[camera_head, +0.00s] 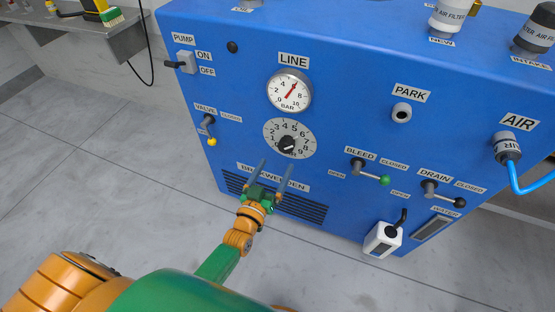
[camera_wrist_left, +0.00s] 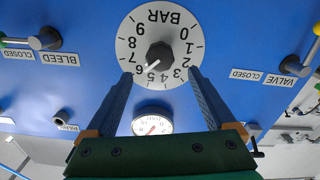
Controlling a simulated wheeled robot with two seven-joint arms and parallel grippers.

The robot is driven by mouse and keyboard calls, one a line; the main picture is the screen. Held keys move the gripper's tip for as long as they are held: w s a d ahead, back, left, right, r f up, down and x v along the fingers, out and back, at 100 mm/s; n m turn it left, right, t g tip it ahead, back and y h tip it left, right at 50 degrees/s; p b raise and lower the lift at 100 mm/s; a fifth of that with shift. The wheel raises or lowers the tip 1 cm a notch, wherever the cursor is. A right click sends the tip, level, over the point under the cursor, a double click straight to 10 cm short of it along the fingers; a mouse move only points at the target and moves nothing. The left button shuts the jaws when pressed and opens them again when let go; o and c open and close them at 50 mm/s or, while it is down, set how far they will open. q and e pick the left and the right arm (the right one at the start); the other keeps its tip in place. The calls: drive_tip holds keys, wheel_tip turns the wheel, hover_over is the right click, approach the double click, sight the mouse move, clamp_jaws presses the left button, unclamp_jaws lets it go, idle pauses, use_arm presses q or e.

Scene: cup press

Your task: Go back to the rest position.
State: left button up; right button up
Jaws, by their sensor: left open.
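My left gripper (camera_head: 272,176) is open and empty, in front of the lower part of the blue machine's panel (camera_head: 340,110). In the head view its fingers point up at the panel, just below the black knob (camera_head: 286,145) on its numbered dial. In the left wrist view the open fingers (camera_wrist_left: 162,78) frame the knob (camera_wrist_left: 159,55) and dial, with a gap to the knob. Whether a fingertip touches the panel I cannot tell. My right gripper is in neither view.
The line gauge (camera_head: 289,91) sits above the dial. Valve lever (camera_head: 209,130), bleed lever (camera_head: 370,173) and drain lever (camera_head: 440,194) stick out of the panel. A white container with a black handle (camera_head: 383,240) hangs lower right. A blue hose (camera_head: 520,182) is at right. Open floor (camera_head: 110,160) lies left.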

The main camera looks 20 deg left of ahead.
use_arm(q)
drive_tip(key=s+f+m+g, duration=0.1)
drive_tip(key=s+f+g, duration=0.4)
drive_tip(key=s+f, duration=0.45)
drive_tip(key=s+f+m+g, duration=0.2)
drive_tip(key=s+f+g, duration=0.3)
drive_tip(key=f, duration=0.7)
drive_tip(key=s+a+f+m+g, duration=0.1)
drive_tip(key=s+f+g, duration=0.25)
drive_tip(key=s, duration=0.75)
drive_tip(key=s+a+f+g, duration=0.25)
drive_tip(key=s+f, duration=0.25)
drive_tip(key=s, duration=0.6)
wheel_tip(320, 180, up, 16)
drive_tip(key=g+p, duration=0.1)
drive_tip(key=p, duration=1.5)
drive_tip(key=shift+s+d+r+y, duration=0.2)
drive_tip(key=shift+s+y, duration=0.1)
